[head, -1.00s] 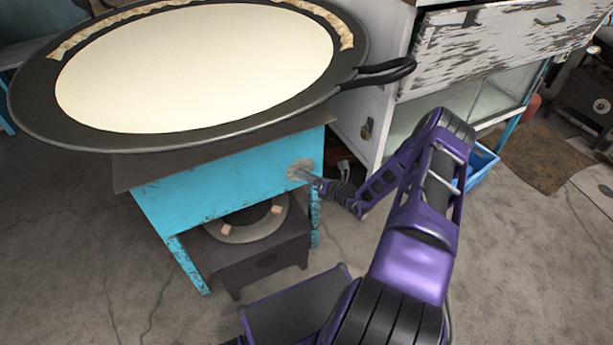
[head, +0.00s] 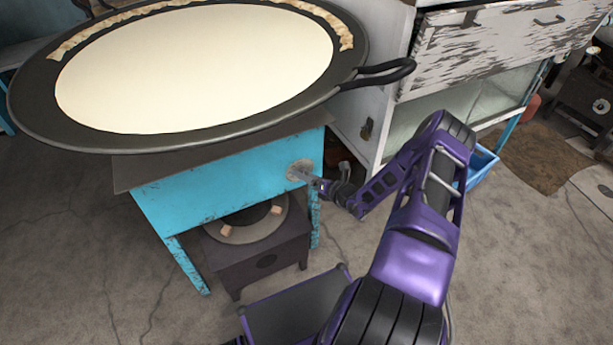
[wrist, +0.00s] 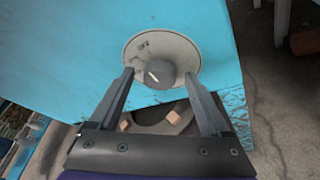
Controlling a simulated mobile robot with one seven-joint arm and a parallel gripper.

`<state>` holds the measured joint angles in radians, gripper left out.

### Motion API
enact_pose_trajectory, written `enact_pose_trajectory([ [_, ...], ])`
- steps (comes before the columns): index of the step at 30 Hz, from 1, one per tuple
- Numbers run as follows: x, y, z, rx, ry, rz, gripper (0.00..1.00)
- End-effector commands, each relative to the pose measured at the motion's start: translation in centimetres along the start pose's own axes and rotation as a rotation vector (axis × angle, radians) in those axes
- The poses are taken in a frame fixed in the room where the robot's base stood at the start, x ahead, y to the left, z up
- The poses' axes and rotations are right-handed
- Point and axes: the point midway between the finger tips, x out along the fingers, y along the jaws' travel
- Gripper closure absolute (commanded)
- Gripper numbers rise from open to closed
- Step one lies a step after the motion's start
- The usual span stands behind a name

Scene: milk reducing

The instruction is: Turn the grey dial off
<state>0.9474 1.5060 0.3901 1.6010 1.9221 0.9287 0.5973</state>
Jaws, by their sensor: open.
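The grey dial (wrist: 160,73) is a round knob on a pale round plate (wrist: 183,50) fixed to the blue stove front. In the head view the plate (head: 299,167) shows at the right end of the blue panel, with the knob mostly hidden by my gripper. My gripper (wrist: 160,82) is open in the wrist view, one finger on either side of the knob, over the lower part of the plate. Whether the fingers touch the knob or plate, I cannot tell. In the head view my gripper (head: 305,175) is at the plate.
A wide dark pan (head: 40,110) of white milk sits on the blue stove (head: 200,192), its handle (head: 385,75) jutting right. A dark burner box (head: 262,255) stands below. A white cabinet (head: 375,110) and a blue crate (head: 482,165) are at the right.

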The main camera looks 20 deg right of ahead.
Motion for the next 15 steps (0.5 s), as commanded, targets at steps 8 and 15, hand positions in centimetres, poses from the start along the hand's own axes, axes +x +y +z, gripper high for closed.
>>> enact_pose_trajectory([
  [8,-2.1,0.0,0.2,-0.001,-0.001,-0.003,0.19],
  [15,-7.7,0.0,0.2,0.0,-0.001,-0.004,0.19],
])
